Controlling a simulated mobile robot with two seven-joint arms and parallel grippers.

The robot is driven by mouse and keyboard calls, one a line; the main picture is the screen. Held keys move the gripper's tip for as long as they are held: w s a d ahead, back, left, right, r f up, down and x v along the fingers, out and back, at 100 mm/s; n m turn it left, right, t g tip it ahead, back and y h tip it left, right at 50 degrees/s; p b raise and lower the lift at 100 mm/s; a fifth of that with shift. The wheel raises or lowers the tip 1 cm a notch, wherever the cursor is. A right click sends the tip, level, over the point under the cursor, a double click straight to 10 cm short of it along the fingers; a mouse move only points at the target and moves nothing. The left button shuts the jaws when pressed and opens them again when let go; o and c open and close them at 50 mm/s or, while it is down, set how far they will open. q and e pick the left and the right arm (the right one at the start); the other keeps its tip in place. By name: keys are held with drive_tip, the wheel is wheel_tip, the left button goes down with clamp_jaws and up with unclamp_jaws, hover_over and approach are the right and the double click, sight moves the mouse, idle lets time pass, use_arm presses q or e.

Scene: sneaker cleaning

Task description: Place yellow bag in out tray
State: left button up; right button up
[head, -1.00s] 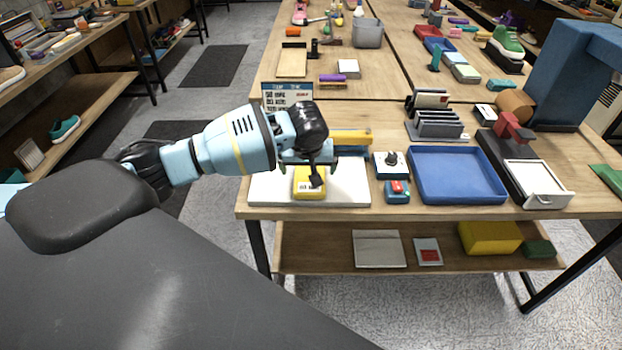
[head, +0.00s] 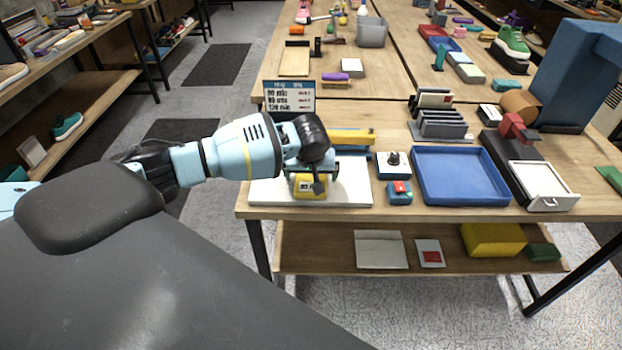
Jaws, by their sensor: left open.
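A small yellow bag (head: 308,192) with a white label stands on a flat white board (head: 350,193) at the table's near left corner. My left gripper (head: 317,178) is at the bag, its dark fingers over the top and front of it. The fingers are open, and part of the bag is hidden behind them. A blue tray (head: 460,177) with a raised rim lies empty to the right. I cannot tell from any marking whether it is the out tray. My right gripper is not in view.
A yellow bar-like thing (head: 352,135) lies behind my gripper. A device with a black knob (head: 393,160) and a small blue box with a red top (head: 400,190) stand between board and tray. A grey rack (head: 442,123) is behind the tray. A sign (head: 290,97) stands at left.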

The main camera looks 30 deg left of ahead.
sight(311, 177)
use_arm(q)
drive_tip(key=shift+f, duration=0.25)
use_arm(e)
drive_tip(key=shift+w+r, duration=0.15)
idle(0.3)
use_arm(q)
drive_tip(key=c, duration=1.1)
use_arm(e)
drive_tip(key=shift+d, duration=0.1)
use_arm(q)
drive_tip(key=shift+r, duration=0.15)
wheel_tip(311, 177, up, 4)
drive_tip(key=s+d, duration=0.2)
drive_tip(key=s, duration=0.2)
drive_tip(key=s+d+r+p, duration=0.1)
drive_tip(key=s+d, duration=0.2)
drive_tip(key=s, duration=0.2)
drive_tip(key=s+d, duration=0.3)
drive_tip(key=s, duration=0.1)
drive_tip(key=shift+s+d+r, duration=0.2)
drive_tip(key=shift+s+d, duration=0.05)
drive_tip(key=shift+s, duration=0.15)
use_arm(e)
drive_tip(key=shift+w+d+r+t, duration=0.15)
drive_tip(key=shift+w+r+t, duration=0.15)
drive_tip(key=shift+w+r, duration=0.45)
